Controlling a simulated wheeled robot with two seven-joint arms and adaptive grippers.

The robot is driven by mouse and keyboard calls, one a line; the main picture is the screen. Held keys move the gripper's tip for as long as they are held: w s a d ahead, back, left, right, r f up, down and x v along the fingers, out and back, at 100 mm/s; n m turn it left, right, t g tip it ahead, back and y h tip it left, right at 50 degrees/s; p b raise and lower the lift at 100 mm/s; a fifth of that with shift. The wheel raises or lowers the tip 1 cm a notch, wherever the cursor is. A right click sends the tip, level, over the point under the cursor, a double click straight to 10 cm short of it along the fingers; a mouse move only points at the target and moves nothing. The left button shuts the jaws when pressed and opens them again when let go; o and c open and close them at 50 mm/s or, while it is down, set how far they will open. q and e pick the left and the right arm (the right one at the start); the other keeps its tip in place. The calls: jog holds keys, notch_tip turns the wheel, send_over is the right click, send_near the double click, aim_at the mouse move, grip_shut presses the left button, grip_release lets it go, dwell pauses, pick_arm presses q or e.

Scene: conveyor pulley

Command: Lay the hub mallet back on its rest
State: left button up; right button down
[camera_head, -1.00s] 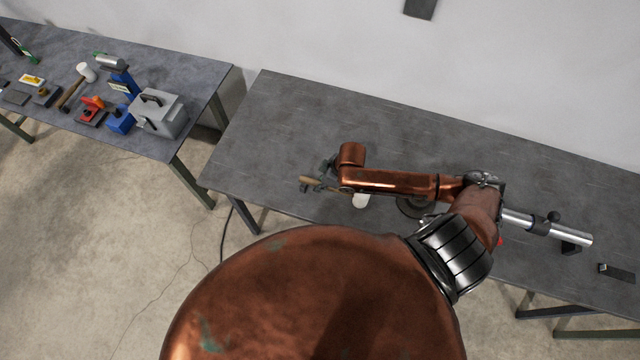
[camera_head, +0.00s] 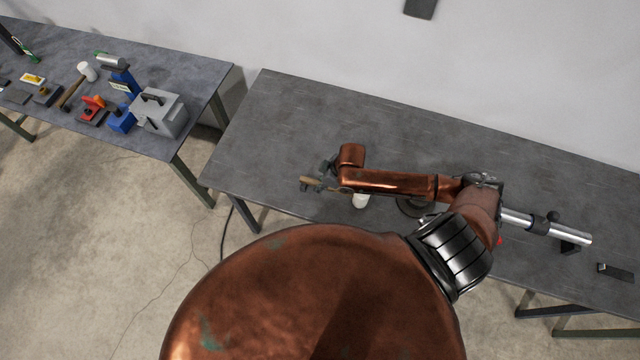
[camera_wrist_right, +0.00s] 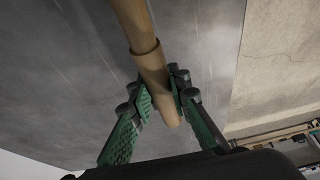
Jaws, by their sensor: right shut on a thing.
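The hub mallet's tan wooden handle (camera_wrist_right: 152,62) is gripped near its end by the green-padded fingers of my right gripper (camera_wrist_right: 163,98) in the right wrist view. In the head view, my right gripper (camera_head: 325,181) is over the near part of the middle table, with the handle end (camera_head: 306,183) sticking out to its left. A white mallet head (camera_head: 361,201) shows just below my forearm, which hides the handle between. I cannot make out the mallet's rest for certain. My left gripper is not in view.
The grey middle table (camera_head: 270,120) is clear at its left and back. A round dark base (camera_head: 415,208) is partly behind my arm. A silver shaft (camera_head: 550,228) and a small dark block (camera_head: 616,271) lie to the right. The left table (camera_head: 180,75) holds another white-headed mallet (camera_head: 86,71) and a grey box (camera_head: 160,113).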

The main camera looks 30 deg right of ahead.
jog(key=shift+f, duration=0.55)
jog(key=c, duration=1.7)
grip_release()
jog(key=shift+c, duration=0.2)
jog(key=shift+f, duration=0.1)
jog(key=p+v, duration=0.8)
jog(key=p, duration=0.1)
